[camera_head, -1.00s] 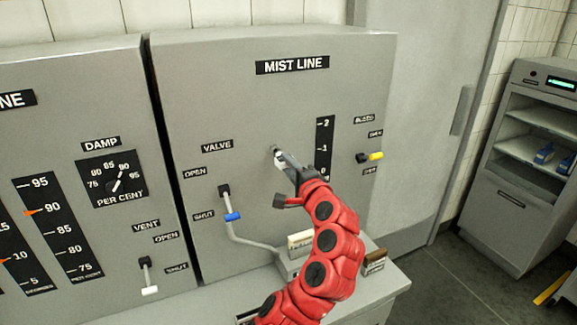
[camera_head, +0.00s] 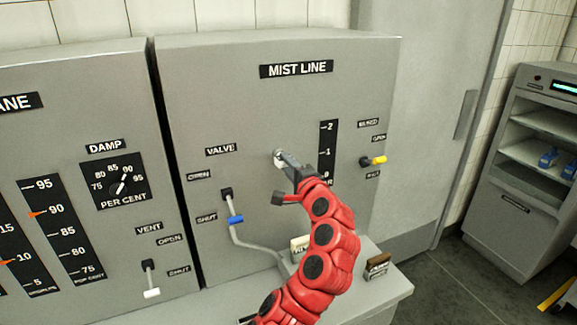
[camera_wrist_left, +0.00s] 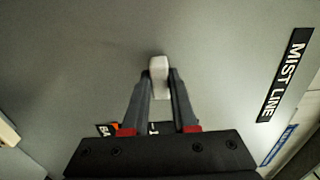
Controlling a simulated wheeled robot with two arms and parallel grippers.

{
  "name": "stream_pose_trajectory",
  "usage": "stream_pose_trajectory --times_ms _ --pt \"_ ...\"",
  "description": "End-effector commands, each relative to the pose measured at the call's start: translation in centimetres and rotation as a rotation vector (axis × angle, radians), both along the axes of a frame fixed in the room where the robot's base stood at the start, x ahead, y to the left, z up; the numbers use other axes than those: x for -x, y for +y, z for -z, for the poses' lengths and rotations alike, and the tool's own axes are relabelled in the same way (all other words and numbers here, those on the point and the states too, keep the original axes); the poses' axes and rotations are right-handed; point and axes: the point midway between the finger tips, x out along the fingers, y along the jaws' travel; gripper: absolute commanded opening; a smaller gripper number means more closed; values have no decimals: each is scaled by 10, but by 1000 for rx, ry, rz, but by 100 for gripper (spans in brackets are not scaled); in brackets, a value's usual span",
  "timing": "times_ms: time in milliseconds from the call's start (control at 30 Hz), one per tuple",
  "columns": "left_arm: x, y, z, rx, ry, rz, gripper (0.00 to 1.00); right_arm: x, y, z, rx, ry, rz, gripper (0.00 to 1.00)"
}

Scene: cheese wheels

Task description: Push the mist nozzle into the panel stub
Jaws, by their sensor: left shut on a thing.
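My left gripper (camera_head: 285,163) is shut on the mist nozzle (camera_wrist_left: 159,75), a small white piece between its fingertips in the wrist view. In the head view the nozzle (camera_head: 279,158) is at the face of the grey MIST LINE panel (camera_head: 225,100), between the VALVE label and the scale. The panel stub is hidden or merges with the nozzle there. I cannot tell how deep the nozzle sits on it. My right gripper is not in view.
A blue-handled valve lever (camera_head: 235,219) and pipe are left of my arm. A yellow-tipped switch (camera_head: 378,160) is to its right. A cream block (camera_head: 299,243) and a brown box (camera_head: 377,265) stand on the ledge below. A shelved cabinet (camera_head: 520,180) stands far right.

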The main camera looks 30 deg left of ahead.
Motion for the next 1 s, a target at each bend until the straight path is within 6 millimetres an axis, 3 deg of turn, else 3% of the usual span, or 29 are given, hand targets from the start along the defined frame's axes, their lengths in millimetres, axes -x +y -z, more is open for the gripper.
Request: stream_pose_trajectory --times_ms 133,167,333,700,867,1000 --pt "-2 3 0 0 0 0 0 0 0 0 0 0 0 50" --pt "-2 3 0 0 0 0 32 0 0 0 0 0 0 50" --pt "-2 2 0 0 0 1 61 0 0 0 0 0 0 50" --pt "1 -2 0 0 -3 3 61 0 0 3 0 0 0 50" --pt "16 -23 3 -3 -5 6 61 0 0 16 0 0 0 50" --pt "37 -53 4 -3 -6 10 61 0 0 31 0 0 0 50"
